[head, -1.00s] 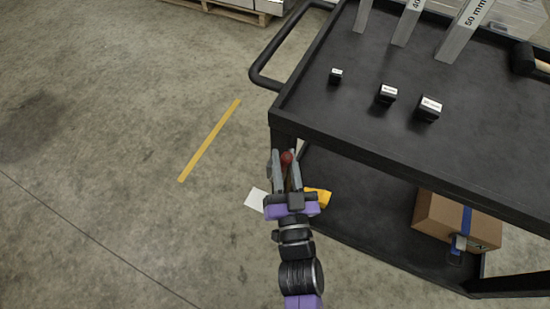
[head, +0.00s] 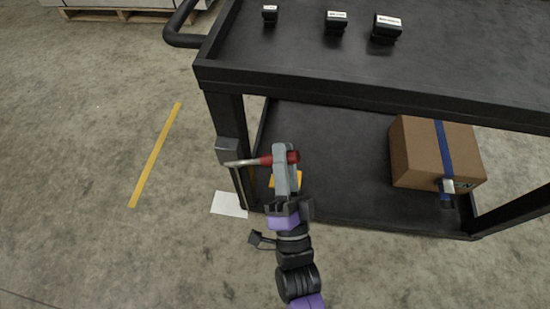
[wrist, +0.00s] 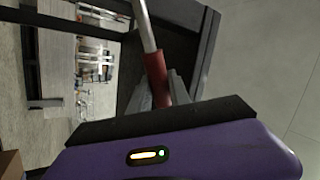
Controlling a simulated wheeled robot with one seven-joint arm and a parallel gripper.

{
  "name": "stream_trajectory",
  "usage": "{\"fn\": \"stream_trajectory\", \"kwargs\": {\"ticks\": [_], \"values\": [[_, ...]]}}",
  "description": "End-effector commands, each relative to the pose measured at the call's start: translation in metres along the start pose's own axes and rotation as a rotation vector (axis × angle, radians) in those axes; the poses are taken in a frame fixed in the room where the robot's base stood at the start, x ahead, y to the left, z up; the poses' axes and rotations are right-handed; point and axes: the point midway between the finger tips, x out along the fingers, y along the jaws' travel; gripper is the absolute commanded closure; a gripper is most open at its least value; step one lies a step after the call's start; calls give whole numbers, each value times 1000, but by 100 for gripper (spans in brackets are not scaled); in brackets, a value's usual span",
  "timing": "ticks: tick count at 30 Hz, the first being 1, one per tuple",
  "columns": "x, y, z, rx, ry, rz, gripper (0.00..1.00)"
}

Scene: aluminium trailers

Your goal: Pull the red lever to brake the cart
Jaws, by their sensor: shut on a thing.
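The red lever (head: 266,160) sticks out to the right from a grey bracket (head: 228,150) on the cart's near left leg. It has a metal rod and a red grip, and lies close to level in the head view. My gripper (head: 286,154) is shut on the red grip near its end. In the wrist view the red grip (wrist: 157,77) sits between my fingers, with the metal rod running up from it. The black cart (head: 370,99) has an upper tray and a lower shelf. My fingers hide part of the grip.
A cardboard box (head: 415,150) with a blue strap sits on the lower shelf. Small black labelled blocks (head: 335,22) stand on the upper tray. A white sheet (head: 229,205) lies on the floor by the leg. The floor at the left, with a yellow line (head: 155,155), is clear.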

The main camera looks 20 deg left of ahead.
Motion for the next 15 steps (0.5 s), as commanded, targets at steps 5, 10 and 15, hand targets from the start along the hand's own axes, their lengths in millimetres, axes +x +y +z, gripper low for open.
{"fn": "stream_trajectory", "kwargs": {"ticks": [5,10,15], "values": [[-8,12,2,64,43,0,100],[-10,15,2,96,64,1,100],[-11,16,2,109,72,2,100]]}}
